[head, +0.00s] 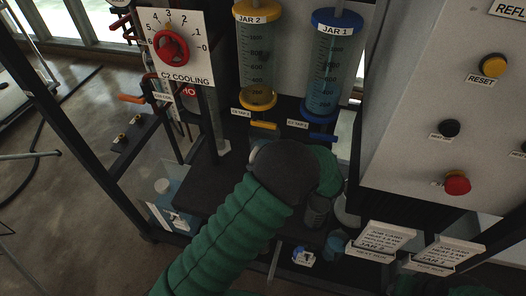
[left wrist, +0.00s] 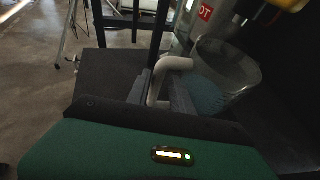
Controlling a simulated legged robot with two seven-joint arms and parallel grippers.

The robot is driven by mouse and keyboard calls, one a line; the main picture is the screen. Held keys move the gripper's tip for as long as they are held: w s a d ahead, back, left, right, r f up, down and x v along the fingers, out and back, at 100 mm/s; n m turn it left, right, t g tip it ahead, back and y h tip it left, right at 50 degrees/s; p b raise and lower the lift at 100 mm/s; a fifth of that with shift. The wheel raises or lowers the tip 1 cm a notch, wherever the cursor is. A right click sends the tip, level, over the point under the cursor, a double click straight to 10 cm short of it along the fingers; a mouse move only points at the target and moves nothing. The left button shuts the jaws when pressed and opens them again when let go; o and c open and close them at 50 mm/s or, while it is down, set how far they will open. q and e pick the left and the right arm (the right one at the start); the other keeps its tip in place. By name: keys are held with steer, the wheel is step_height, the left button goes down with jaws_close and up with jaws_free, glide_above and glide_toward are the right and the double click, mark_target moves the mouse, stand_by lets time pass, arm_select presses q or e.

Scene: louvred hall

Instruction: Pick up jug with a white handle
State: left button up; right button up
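The clear jug (left wrist: 243,72) with a white handle (left wrist: 172,65) is at the upper right of the left wrist view, with a bluish-grey area visible through its wall. In the head view only a pale rounded part, which seems to be the jug (head: 346,212), shows beside my left gripper (head: 317,208). The fingertips are partly hidden, and my green arm covers much of the head view's middle.
Jar 2 (head: 257,55) and Jar 1 (head: 325,70) stand above, with taps below them. A grey control panel (head: 440,100) is close on the right. A clear container (head: 165,190) sits left.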

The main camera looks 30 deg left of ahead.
arm_select(q)
steer(key=x, duration=0.6)
steer(key=shift+s+f+b, duration=0.1)
steer(key=shift+s+b, duration=0.05)
steer(key=shift+b, duration=0.2)
steer(key=shift+d, duration=0.45)
jaws_close()
steer(key=shift+a, duration=0.15)
